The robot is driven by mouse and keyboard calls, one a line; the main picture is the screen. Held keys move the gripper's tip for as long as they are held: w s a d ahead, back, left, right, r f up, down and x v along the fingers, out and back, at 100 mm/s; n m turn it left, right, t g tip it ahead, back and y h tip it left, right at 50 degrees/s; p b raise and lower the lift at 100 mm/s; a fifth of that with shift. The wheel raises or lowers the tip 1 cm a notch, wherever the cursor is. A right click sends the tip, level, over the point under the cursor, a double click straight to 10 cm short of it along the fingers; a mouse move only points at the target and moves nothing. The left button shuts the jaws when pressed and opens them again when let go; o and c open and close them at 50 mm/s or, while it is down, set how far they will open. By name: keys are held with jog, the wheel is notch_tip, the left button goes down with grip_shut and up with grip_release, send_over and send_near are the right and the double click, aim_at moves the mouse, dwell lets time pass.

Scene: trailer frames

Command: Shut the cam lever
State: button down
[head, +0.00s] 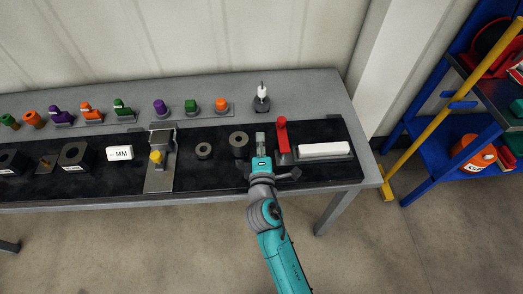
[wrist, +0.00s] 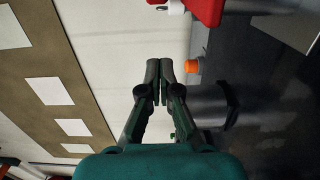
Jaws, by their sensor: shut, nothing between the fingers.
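The red cam lever (head: 282,135) stands upright on a dark base toward the right end of the workbench. A white block (head: 324,149) lies just to its right. My gripper (head: 260,136) is just left of the lever in the head view, apart from it as far as I can see. In the wrist view, my gripper (wrist: 160,66) has its two fingers together with nothing between them. A red part (wrist: 203,10), which looks like the lever, shows at the top edge there, clear of the fingertips and cut off by the frame.
Black rings (head: 239,140) and a grey fixture with a yellow knob (head: 156,156) sit left of my gripper on the black mat (head: 215,177). A white-tipped tool (head: 262,92) stands behind. A blue shelf (head: 440,150) and yellow post (head: 440,118) are at right.

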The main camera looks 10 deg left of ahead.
aim_at(283, 134)
jog(key=x, duration=0.3)
jog(key=shift+w, duration=0.2)
jog(key=shift+w+d, duration=0.25)
jog(key=shift+d, duration=0.3)
jog(key=shift+w+d, duration=0.25)
jog(key=shift+d, duration=0.35)
jog(key=shift+w+d, duration=0.35)
jog(key=shift+d, duration=0.25)
